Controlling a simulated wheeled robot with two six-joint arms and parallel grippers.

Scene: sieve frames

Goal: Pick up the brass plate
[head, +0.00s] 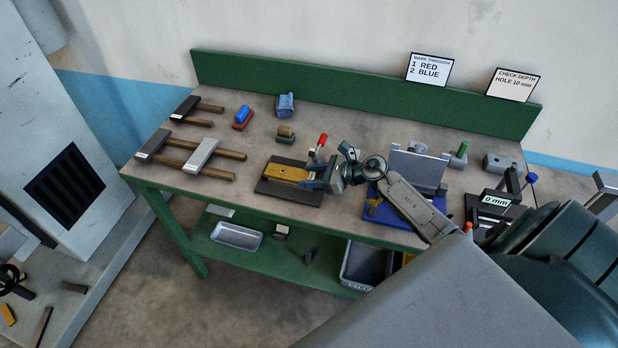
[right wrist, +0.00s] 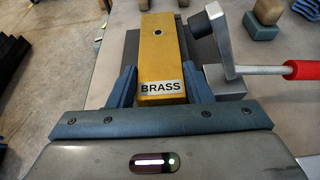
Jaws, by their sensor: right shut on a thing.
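The brass plate (head: 288,172), a yellow block labelled BRASS, lies on a dark base plate (head: 270,189) near the front of the bench. In the right wrist view the brass plate (right wrist: 162,55) has a small hole near its far end. My right gripper (head: 318,179) is shut on the near end of the brass plate. Its blue fingers (right wrist: 160,88) stand on either side of the labelled end. I cannot tell if the plate is clear of the base. My left gripper does not show.
A clamp with a red handle (head: 322,140) stands close beside the plate; its handle also shows in the right wrist view (right wrist: 303,69). A blue fixture (head: 400,212) sits to the right. The bench between is mostly clear.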

